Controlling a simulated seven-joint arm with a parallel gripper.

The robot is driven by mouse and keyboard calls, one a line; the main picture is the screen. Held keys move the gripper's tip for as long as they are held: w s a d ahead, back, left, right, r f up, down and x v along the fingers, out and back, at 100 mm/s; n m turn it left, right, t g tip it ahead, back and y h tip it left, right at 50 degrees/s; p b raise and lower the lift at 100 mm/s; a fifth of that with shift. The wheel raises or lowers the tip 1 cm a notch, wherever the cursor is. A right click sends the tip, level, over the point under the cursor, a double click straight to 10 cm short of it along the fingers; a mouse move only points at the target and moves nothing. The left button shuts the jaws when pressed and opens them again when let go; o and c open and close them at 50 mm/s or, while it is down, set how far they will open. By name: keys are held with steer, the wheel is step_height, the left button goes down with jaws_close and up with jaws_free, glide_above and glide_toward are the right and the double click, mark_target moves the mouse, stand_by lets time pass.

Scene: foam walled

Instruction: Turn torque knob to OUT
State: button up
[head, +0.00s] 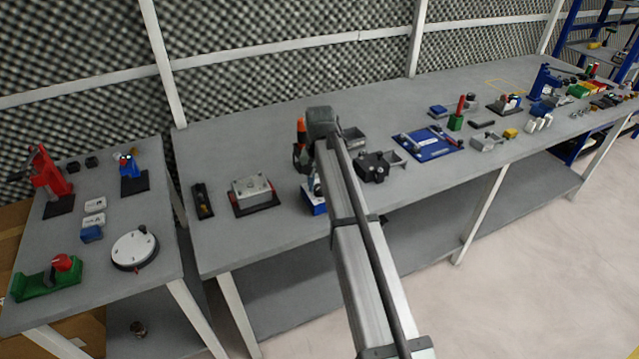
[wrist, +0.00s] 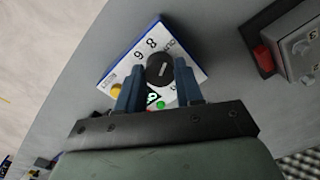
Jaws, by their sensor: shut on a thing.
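The torque knob (wrist: 159,68) is round and black with a short white line, on a white panel (wrist: 140,61) with blue edges. The digits 6 and 8 show on the panel, with more lettering at its right side that I cannot read clearly. My gripper (wrist: 161,76) has its two blue fingers on either side of the knob and is shut on it. A yellow button and a green button sit on the panel near the fingers.
A grey block on a dark base (head: 252,194) stands to the left of the box. A black block (head: 372,167) and a blue tray (head: 428,143) stand to the right. The bench front edge is close to the box.

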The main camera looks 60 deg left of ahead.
mark_target(319, 187)
steer(key=shift+m, duration=0.5)
steer(key=o, duration=1)
steer(key=shift+o, duration=0.2)
step_height(319, 187, up, 14)
steer(key=shift+f, duration=0.1)
stand_by(0.6)
